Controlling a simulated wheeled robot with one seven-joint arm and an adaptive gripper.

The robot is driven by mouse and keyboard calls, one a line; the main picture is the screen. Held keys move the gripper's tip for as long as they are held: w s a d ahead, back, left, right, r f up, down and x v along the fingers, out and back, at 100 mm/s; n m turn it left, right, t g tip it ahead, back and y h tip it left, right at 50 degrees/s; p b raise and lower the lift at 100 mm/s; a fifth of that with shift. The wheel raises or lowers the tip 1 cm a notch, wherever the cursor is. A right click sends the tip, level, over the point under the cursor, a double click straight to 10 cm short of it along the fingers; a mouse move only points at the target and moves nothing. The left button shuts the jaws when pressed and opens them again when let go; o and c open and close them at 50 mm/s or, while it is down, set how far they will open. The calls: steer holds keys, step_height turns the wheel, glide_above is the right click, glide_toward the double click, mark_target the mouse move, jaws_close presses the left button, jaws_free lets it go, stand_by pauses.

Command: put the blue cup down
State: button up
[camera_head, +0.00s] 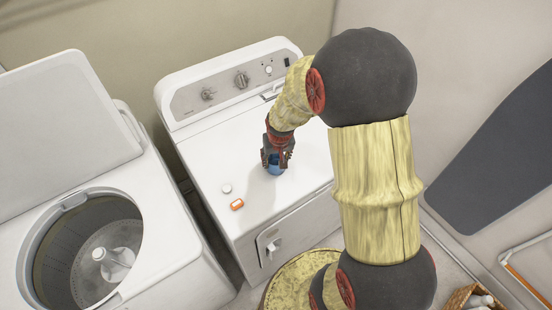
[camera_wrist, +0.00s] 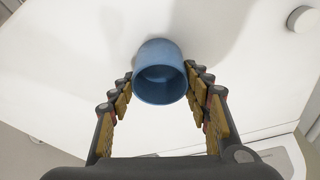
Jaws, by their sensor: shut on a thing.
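The blue cup (camera_wrist: 160,68) is between the two fingers of my gripper (camera_wrist: 159,90) in the wrist view, with its open mouth facing the camera. The fingers are shut on its sides. In the head view the cup (camera_head: 274,168) shows as a small blue patch below my gripper (camera_head: 276,158), over the white top of the dryer (camera_head: 215,160). The gripper hides much of the cup there. I cannot tell whether the cup's base touches the dryer top.
A small white round thing (camera_head: 226,188) and an orange-and-white item (camera_head: 237,204) lie on the dryer top, left of the cup. The open washer (camera_head: 150,255) stands at the left. A wicker basket (camera_head: 462,298) is at the lower right. The dryer top around the cup is mostly clear.

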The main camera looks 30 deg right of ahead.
steer(key=o, duration=1.1)
steer(key=s+a+r+n+p, duration=0.1)
steer(key=s+a+r, duration=0.2)
steer(key=r, duration=0.5)
steer(key=s+a+r+t, duration=0.1)
steer(key=s+a+r, duration=0.15)
steer(key=r, duration=0.45)
steer(key=s+a+r+n+p, duration=0.1)
steer(key=s+a+r, duration=0.2)
steer(key=r, duration=0.5)
steer(key=s+a+r, duration=0.2)
steer(key=s, duration=0.1)
steer(key=s+a+r+n+t, duration=0.1)
steer(key=s+a+r, duration=0.1)
steer(key=s, duration=0.2)
steer(key=s+a+r+n+y, duration=0.1)
steer(key=s+r, duration=0.2)
steer(key=s, duration=0.1)
steer(key=shift+s+a+t, duration=0.25)
steer(key=shift+a+t, duration=0.05)
steer(key=shift+a, duration=0.1)
steer(key=shift+f, duration=0.1)
